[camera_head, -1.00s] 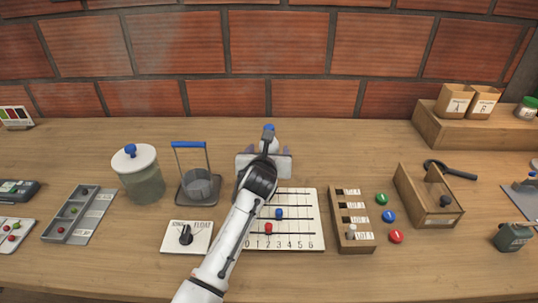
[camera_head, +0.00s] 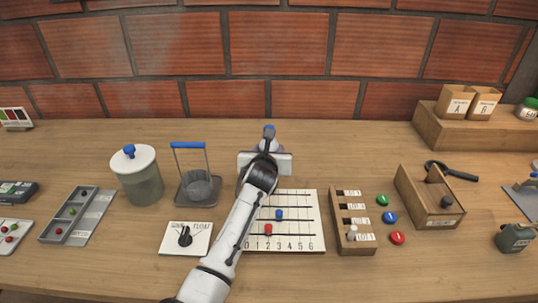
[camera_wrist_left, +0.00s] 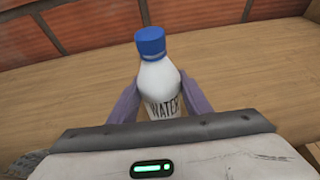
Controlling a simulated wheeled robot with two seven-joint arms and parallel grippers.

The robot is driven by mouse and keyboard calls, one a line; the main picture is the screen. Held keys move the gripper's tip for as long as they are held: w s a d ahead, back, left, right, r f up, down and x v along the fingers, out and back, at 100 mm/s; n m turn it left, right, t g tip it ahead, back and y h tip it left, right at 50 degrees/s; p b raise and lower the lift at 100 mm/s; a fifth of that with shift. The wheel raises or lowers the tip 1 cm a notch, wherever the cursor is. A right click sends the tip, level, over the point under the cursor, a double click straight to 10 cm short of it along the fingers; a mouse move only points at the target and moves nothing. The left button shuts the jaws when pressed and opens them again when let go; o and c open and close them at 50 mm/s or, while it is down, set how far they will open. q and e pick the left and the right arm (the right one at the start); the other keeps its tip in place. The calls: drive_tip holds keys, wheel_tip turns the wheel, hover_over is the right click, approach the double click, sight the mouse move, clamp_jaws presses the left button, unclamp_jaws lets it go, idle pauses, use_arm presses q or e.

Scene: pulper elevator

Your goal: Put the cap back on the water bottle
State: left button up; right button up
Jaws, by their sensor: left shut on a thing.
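The white water bottle (camera_wrist_left: 160,86) stands in the left wrist view with its "WATER" label facing me. A blue cap (camera_wrist_left: 150,42) is at its top, over the neck; I cannot tell whether it is screwed tight. My left gripper (camera_wrist_left: 158,104) is shut on the bottle's body, with a lavender finger on each side. In the head view, my left gripper (camera_head: 269,147) reaches to the back of the table, and the blue cap (camera_head: 269,130) shows beyond it. My arm hides the bottle's lower part. My right gripper is not in view.
A lidded jar (camera_head: 139,180) and a blue-handled basket (camera_head: 197,187) stand left of my arm. A numbered board (camera_head: 302,230) lies partly beneath it. A wooden slotted block (camera_head: 352,222) and an open box (camera_head: 416,206) are at right.

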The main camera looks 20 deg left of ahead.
use_arm(q)
wheel_tip(320, 180, up, 10)
drive_tip(key=shift+r+p, duration=0.1)
drive_tip(key=shift+p, duration=0.65)
drive_tip(key=o, duration=0.5)
drive_tip(key=c, duration=0.8)
drive_tip(key=s+n+y, duration=0.1)
drive_tip(key=s, duration=1)
drive_tip(key=s+r+n+g+y, duration=0.1)
drive_tip(key=s, duration=1)
drive_tip(key=s+n+y, duration=0.1)
drive_tip(key=s, duration=1)
drive_tip(key=shift+s+r+y, duration=0.1)
drive_tip(key=shift+r+y, duration=0.15)
drive_tip(key=shift+y, duration=0.15)
drive_tip(key=w+d+m+h, duration=0.2)
drive_tip(key=w+d+h, duration=0.1)
drive_tip(key=d, duration=0.2)
drive_tip(key=w+d+r+m+h, duration=0.1)
drive_tip(key=w+d+m+h, duration=0.2)
drive_tip(key=d, duration=0.2)
drive_tip(key=w+d+r+m+t+h, duration=0.1)
drive_tip(key=w+d+m+h, duration=0.1)
drive_tip(key=d, duration=0.3)
drive_tip(key=shift+w+d+m+h, duration=0.1)
drive_tip(key=shift+w+m+h, duration=0.2)
drive_tip(key=shift+w+h, duration=0.45)
